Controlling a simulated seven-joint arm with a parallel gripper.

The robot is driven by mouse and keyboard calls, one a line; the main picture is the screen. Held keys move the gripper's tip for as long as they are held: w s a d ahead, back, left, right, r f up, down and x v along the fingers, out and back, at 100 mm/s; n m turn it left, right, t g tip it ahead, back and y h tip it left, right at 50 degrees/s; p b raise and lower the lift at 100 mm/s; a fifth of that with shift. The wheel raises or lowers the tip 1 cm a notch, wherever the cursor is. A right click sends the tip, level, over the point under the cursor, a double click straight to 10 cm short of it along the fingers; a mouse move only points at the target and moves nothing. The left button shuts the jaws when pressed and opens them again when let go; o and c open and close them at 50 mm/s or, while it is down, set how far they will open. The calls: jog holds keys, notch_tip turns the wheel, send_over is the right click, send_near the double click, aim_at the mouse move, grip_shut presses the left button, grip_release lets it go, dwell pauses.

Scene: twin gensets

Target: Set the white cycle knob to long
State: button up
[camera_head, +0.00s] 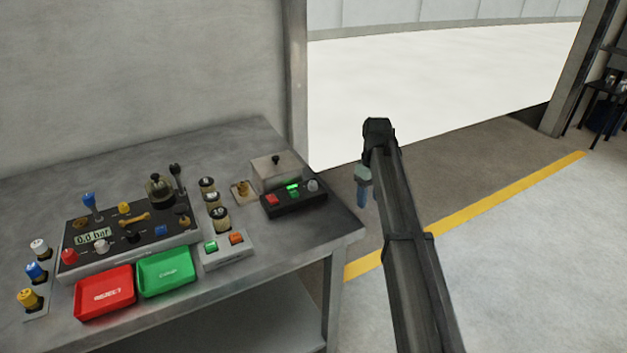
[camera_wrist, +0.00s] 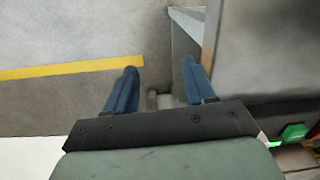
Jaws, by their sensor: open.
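A small white knob (camera_head: 101,246) sits at the front of the black-topped control panel (camera_head: 160,218), between a red knob and a black one. A paler grey-white knob (camera_head: 313,185) is at the right end of a small black box (camera_head: 294,201). No cycle or long lettering is readable, so I cannot tell which knob is the cycle knob. My gripper (camera_head: 361,197) is off the bench's right side, above the floor, apart from both knobs. In the wrist view its two blue fingers (camera_wrist: 160,68) are spread with nothing between them.
The grey bench (camera_head: 250,270) also carries a red tray (camera_head: 105,307), a green tray (camera_head: 166,286), a lidded metal box (camera_head: 277,172) and a left column of knobs with a white-topped one (camera_head: 39,246). The bench edge shows beside my fingers in the wrist view (camera_wrist: 207,40).

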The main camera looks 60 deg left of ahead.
aim_at(313, 182)
jog(key=s+a+r+n, duration=0.2)
jog(key=s+a+r, duration=0.3)
jog(key=s+r, duration=0.3)
jog(key=s+a+r+n, duration=0.1)
jog(key=s+a+r, duration=0.4)
jog(key=r, duration=0.4)
jog(key=shift+y, duration=0.4)
notch_tip(313, 182, down, 14)
jog(key=shift+s+a+r, duration=0.1)
jog(key=shift+r, duration=0.15)
jog(key=shift+c, duration=0.4)
grip_shut()
